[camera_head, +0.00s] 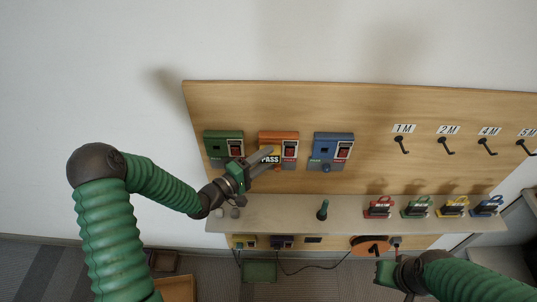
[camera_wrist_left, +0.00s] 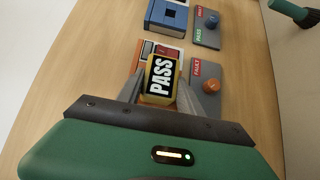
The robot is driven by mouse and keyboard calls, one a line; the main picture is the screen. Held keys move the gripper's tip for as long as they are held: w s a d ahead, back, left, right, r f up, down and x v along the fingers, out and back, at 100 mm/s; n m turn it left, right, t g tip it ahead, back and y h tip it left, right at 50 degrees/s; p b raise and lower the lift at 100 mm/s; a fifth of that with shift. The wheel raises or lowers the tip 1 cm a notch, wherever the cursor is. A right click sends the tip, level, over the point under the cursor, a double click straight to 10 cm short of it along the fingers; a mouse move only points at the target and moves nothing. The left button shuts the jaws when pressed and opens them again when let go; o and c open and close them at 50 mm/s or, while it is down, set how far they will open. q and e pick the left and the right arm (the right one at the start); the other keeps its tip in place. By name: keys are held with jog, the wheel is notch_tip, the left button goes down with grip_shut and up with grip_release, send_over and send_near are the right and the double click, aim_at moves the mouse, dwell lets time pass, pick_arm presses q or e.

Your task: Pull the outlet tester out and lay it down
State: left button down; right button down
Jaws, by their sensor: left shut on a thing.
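The outlet tester (camera_head: 270,157) is a small yellow-edged block with a black and white PASS label. It is in front of the lower part of the orange outlet box (camera_head: 278,136) on the wooden board. My left gripper (camera_head: 266,157) is shut on it. In the left wrist view the tester (camera_wrist_left: 160,80) sits between the two grey fingers, with the orange box (camera_wrist_left: 180,50) behind it. Its far end is hidden, so I cannot tell whether it is still in the outlet. My right gripper (camera_head: 385,270) is low at the right, away from the board; its jaws are unclear.
A green box (camera_head: 222,137) and a blue box (camera_head: 333,140) flank the orange one. The shelf (camera_head: 285,212) below has bare room around a dark green peg (camera_head: 322,210). Several coloured items stand at its right, including a red one (camera_head: 379,207). Black hooks (camera_head: 403,145) project above.

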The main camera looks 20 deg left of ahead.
aim_at(279, 159)
pick_arm(q)
jog(key=shift+s+d+p, duration=0.2)
jog(key=shift+s, duration=0.5)
jog(key=shift+s+d+p, duration=0.2)
jog(key=shift+s, duration=0.45)
dwell(0.3)
jog(key=shift+s+d, duration=0.2)
jog(key=shift+s, duration=0.5)
jog(key=shift+s+d+p, duration=0.25)
jog(key=shift+s+p, duration=0.15)
jog(key=shift+s, duration=0.45)
